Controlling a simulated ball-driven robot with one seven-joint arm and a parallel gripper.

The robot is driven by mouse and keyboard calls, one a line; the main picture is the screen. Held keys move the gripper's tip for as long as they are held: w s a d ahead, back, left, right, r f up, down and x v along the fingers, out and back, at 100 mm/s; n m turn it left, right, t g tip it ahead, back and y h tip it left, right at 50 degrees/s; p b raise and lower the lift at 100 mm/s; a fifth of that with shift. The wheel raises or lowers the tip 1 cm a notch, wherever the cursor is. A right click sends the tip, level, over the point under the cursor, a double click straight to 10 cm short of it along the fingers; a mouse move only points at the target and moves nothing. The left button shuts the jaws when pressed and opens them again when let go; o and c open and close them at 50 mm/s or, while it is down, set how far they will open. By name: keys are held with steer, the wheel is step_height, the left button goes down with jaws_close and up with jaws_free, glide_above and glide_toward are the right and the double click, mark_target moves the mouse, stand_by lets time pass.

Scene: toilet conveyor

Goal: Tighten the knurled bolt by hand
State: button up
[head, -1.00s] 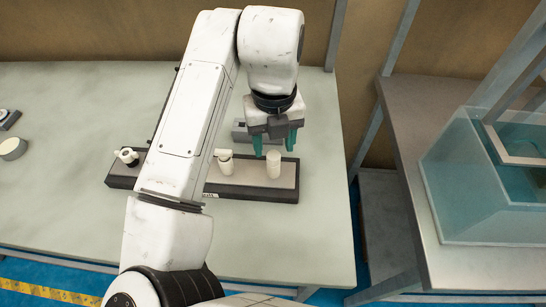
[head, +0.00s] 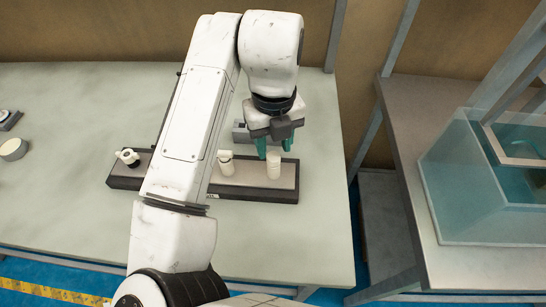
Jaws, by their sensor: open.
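A cream round upright piece (head: 273,168), which looks like the knurled bolt, stands at the right end of a dark-edged bar fixture (head: 240,194) on the table. Any knurling is too small to see. My gripper (head: 274,148) has teal fingers, spread apart, pointing down at the top of this piece. The fingertips appear beside or just behind its top; I cannot tell whether they touch it. Two other cream fittings sit on the bar: one in the middle (head: 226,163), beside my arm, and a winged one (head: 127,157) at the left end. My arm hides part of the bar.
A round cream-topped piece (head: 13,150) lies at the far left of the pale table (head: 70,110). A clear tank (head: 480,185) stands on a separate bench at right. The table's left part is largely clear.

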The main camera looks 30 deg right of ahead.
steer(key=n+p, duration=0.1)
steer(key=n, duration=0.2)
steer(key=shift+r+n+p, duration=0.15)
steer(key=shift+n+p, duration=0.4)
steer(key=shift+n, duration=0.65)
steer(key=shift+n+p, duration=0.45)
steer(key=shift+n, duration=0.75)
steer(key=shift+n+p, duration=1.45)
steer(key=shift+n, duration=0.85)
steer(key=shift+n+p, duration=1.45)
steer(key=shift+n, duration=0.85)
